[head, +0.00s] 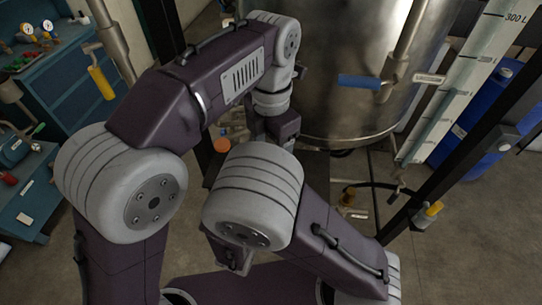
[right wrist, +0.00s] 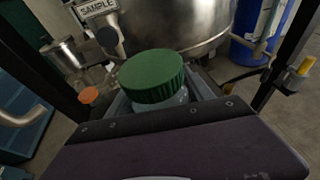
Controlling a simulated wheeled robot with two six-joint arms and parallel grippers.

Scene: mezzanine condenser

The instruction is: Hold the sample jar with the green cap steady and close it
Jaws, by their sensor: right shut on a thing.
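The sample jar (right wrist: 180,99) shows in the right wrist view as a clear body under a wide green cap (right wrist: 153,77). The cap is on top of the jar; I cannot tell how tightly it sits. My right gripper (right wrist: 163,103) is shut on the jar body, with a grey jaw on each side below the cap. In the head view the jar and right gripper are hidden behind my arms. My left arm arches over from the left, and its gripper (head: 283,128) points down in front of the tank. Its fingertips are hidden, and no left finger shows in the right wrist view.
A jar with an orange cap (head: 221,145) stands left of the held jar, also in the right wrist view (right wrist: 90,95). A large steel tank (head: 335,110) is behind. A "SAMPLE" tag (right wrist: 97,9) hangs by an outlet. A blue drum (right wrist: 262,32) stands right.

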